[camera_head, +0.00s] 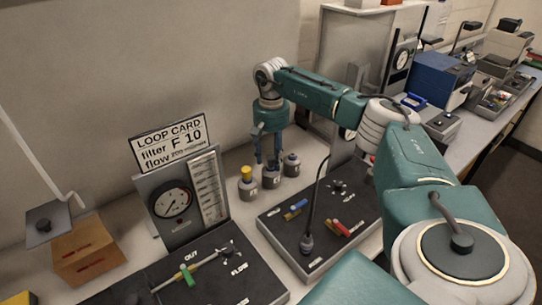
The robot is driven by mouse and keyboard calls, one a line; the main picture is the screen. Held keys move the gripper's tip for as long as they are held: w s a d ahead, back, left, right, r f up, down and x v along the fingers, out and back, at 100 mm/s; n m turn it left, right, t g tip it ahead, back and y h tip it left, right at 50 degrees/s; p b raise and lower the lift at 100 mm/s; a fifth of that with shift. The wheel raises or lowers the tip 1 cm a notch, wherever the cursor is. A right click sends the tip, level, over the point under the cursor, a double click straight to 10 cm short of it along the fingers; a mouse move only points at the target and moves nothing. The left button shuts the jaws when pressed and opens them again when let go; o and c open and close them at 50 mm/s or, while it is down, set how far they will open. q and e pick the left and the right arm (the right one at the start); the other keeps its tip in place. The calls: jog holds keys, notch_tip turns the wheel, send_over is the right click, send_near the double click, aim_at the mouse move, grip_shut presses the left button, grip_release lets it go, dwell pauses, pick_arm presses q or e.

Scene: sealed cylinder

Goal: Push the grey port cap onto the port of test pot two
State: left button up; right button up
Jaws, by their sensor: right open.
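Three small grey test pots stand in a row on the bench near the wall. The left pot (247,189) has a yellow cap on top. The middle pot (271,180) stands under my right gripper (267,161). The right pot (292,168) has a dark top. My right gripper points down with its fingers open, at the top of the middle pot. The fingers hide part of that pot's top, and I cannot make out the grey port cap there. The pot numbers are too small to read surely. My left gripper is not in view.
A gauge panel (173,203) with a loop card (172,142) stands left of the pots. A black board (275,222) with coloured parts and an upright hose lies in front. A cardboard box (88,254) is at far left. A blue machine (437,80) stands farther back.

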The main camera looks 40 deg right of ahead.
notch_tip(320, 180, up, 12)
dwell(0.5)
dwell(0.5)
